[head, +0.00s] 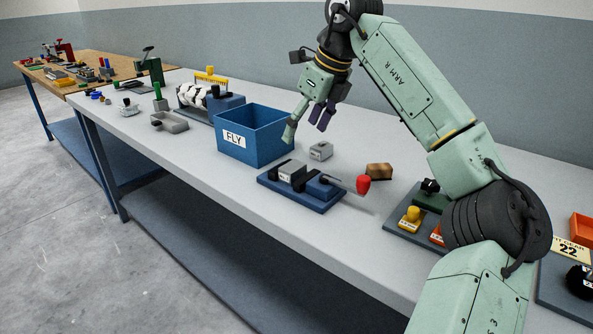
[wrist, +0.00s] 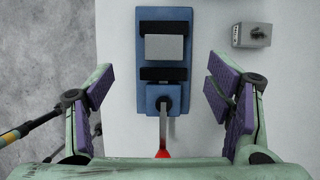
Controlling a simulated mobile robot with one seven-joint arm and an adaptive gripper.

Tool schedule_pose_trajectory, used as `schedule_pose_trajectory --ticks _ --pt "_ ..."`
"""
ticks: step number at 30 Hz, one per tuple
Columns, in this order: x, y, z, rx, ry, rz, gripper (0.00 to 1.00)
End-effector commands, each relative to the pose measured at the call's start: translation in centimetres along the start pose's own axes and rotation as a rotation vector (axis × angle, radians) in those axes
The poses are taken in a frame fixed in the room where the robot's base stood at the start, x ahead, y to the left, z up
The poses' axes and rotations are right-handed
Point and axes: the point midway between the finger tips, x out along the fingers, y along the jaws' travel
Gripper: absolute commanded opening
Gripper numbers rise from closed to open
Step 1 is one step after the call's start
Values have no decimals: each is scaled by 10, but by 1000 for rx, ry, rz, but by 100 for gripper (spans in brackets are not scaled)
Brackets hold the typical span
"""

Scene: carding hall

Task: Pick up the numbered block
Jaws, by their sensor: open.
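A grey block (head: 292,170) with a small pale label sits between two black jaws on a blue clamp base (head: 318,203). I cannot read a number on it. In the wrist view this block (wrist: 165,48) lies ahead between my fingers' lines. The clamp's lever ends in a red knob (head: 363,185). A second grey block (head: 321,151) lies loose on the table behind the clamp; it shows at upper right in the wrist view (wrist: 251,35). My gripper (head: 304,128) is open and empty, above the table and beside the blue bin; its purple-padded fingers (wrist: 160,82) are wide apart.
A blue bin (head: 255,156) marked FLY stands left of the clamp. A brown block (head: 379,171) lies to the right. A board with yellow and orange knobs (head: 410,220) is farther right. A grey tray (head: 170,122) and small parts lie at left.

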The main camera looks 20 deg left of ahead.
Motion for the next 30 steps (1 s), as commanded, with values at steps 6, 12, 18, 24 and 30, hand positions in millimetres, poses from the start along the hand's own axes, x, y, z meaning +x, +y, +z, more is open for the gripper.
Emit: schedule_pose_trajectory --ticks 6,12,18,24,30 --pt "32 -2 -3 4 9 -2 73" --pt "52 -2 -3 3 7 -3 73" --pt "73 -5 -5 4 6 2 73" --pt "100 -7 -7 3 6 0 73" --pt "106 -7 -7 3 5 -2 73"
